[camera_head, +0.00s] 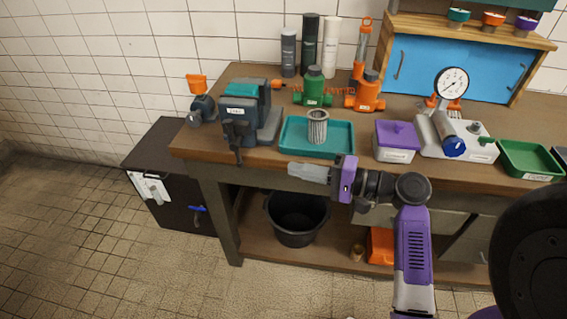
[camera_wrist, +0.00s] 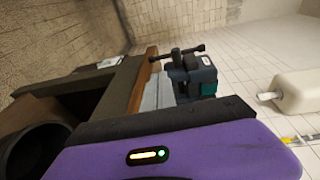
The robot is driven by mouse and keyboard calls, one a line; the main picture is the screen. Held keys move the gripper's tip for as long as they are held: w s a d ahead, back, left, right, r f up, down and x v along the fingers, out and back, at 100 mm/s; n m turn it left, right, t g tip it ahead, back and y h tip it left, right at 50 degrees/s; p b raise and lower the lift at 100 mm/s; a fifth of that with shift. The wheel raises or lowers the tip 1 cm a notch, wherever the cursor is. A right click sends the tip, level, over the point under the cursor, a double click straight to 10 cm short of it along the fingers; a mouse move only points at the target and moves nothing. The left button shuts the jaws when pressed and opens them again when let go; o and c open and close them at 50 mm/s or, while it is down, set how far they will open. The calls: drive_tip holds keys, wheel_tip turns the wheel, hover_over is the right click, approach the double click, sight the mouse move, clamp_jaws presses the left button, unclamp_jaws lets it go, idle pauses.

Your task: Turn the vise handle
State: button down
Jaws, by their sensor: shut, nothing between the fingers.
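The vise (camera_head: 246,112) is dark blue-grey and stands at the left end of the workbench. Its dark handle bar (camera_head: 236,145) hangs down at the vise's front, past the bench edge. In the wrist view the vise (camera_wrist: 197,80) appears turned sideways, with the handle (camera_wrist: 186,52) as a dark bar with knobbed ends. My gripper (camera_head: 294,170) is shut and empty, in front of the bench edge, right of the handle and apart from it. In the wrist view the grey fingers (camera_wrist: 158,92) point towards the vise; their tips are partly hidden.
A teal tray (camera_head: 290,140) with a metal cylinder (camera_head: 317,127) lies right of the vise. A purple box (camera_head: 397,139) and a gauge (camera_head: 452,84) stand further right. A black bucket (camera_head: 297,222) sits below. The floor left of the bench holds a dark cabinet (camera_head: 165,170).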

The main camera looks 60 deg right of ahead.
sight(240, 160)
drive_tip(key=w, duration=0.4)
drive_tip(key=w+a+p, duration=0.1)
drive_tip(key=w, duration=0.3)
drive_tip(key=w+a+f, duration=0.1)
drive_tip(key=w, duration=0.3)
drive_tip(key=shift+w, duration=0.25)
drive_tip(key=f+t+b, duration=0.1)
drive_tip(key=b, duration=0.2)
drive_tip(key=shift+w+a, duration=0.1)
drive_tip(key=shift+w, duration=0.1)
drive_tip(key=t+b, duration=0.1)
drive_tip(key=b, duration=0.2)
drive_tip(key=shift+w+f, duration=0.15)
drive_tip(key=shift+w, duration=0.05)
drive_tip(key=shift+w+a+m+t+b, duration=0.15)
drive_tip(key=shift+w+m+t+b, duration=0.15)
drive_tip(key=shift+b, duration=0.25)
drive_tip(key=shift+s, duration=0.1)
